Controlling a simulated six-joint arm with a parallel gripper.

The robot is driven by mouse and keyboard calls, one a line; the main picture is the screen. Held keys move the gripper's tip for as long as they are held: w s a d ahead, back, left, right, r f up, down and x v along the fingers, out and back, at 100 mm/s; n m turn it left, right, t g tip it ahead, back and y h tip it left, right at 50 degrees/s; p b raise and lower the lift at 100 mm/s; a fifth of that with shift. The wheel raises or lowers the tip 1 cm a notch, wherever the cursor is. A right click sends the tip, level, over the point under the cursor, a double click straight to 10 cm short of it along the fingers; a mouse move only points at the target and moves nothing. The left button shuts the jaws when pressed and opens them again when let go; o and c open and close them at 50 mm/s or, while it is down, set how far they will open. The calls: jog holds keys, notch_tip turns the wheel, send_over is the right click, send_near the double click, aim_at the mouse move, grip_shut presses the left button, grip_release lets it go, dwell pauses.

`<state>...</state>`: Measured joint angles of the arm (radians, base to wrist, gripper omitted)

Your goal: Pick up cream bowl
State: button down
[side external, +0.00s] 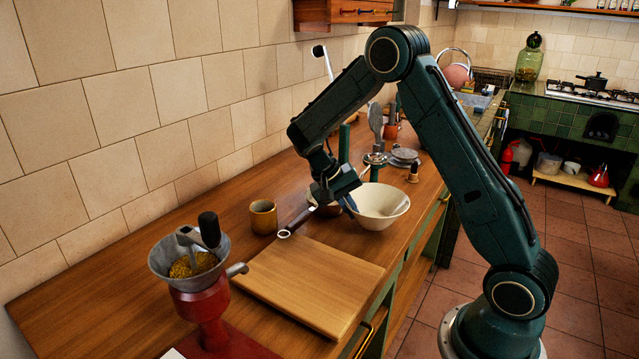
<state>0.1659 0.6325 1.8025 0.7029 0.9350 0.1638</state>
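The cream bowl (388,212) stands on the wooden counter, right of centre in the side external view. It is wide and open at the top, and its pale inside shows. My gripper (347,206) points down at the bowl's left rim. The fingers overlap that rim in the picture. I cannot tell whether they touch it or straddle it, or how far apart they are. My gripper hides part of the bowl's left side.
A dark-handled utensil (296,222), a tan cup (263,217) and a wooden board (310,285) lie nearer. A red grinder (205,300) stands front left. Jars and utensils crowd the counter behind.

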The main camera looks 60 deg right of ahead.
jog(key=shift+r, duration=3.55)
jog(key=shift+a, duration=0.1)
